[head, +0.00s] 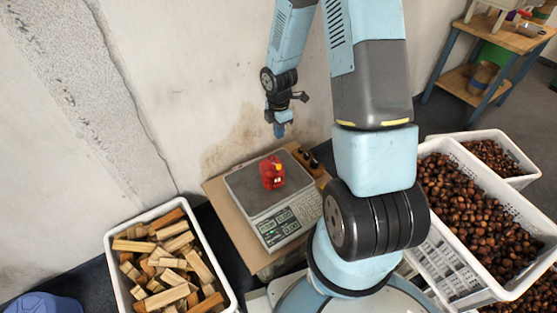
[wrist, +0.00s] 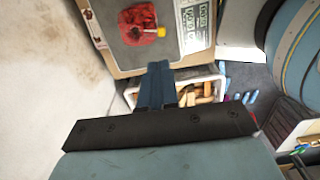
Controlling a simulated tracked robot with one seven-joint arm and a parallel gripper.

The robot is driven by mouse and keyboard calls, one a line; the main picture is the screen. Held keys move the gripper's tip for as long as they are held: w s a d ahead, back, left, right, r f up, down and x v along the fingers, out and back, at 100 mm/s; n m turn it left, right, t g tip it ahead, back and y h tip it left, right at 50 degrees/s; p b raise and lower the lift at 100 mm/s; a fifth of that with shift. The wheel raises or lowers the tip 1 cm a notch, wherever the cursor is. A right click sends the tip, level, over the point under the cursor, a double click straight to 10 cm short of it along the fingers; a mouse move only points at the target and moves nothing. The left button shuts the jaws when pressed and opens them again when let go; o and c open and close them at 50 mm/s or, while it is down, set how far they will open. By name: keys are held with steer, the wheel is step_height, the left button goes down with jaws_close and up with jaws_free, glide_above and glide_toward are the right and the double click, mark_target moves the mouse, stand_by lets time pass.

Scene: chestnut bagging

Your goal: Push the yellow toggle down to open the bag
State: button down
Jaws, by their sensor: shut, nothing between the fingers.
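A small red bag (head: 271,172) stands on the plate of a weighing scale (head: 247,190). The yellow toggle (head: 279,167) sits at the bag's upper right side. In the wrist view the red bag (wrist: 137,22) is at the top, with the yellow toggle (wrist: 161,32) sticking out to its right. My gripper (head: 279,130) is above and behind the bag, pointing down, apart from it. In the wrist view my gripper (wrist: 157,68) shows its blue fingers together, with nothing between them. Whether the bag's mouth is open is too small to tell.
The scale rests on a wooden table (head: 219,205) against a stained wall. A white crate of wood blocks (head: 222,277) stands at the front left. White crates of chestnuts (head: 447,250) stand at the right. A workbench (head: 497,35) is at the back right.

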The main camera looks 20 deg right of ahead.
mark_target(279, 165)
step_height(279, 165, down, 15)
steer(key=shift+r, duration=0.1)
stand_by(0.8)
step_height(279, 165, down, 4)
steer(key=shift+f, duration=0.25)
steer(key=shift+s+f, duration=0.15)
steer(key=shift+f, duration=0.2)
stand_by(0.4)
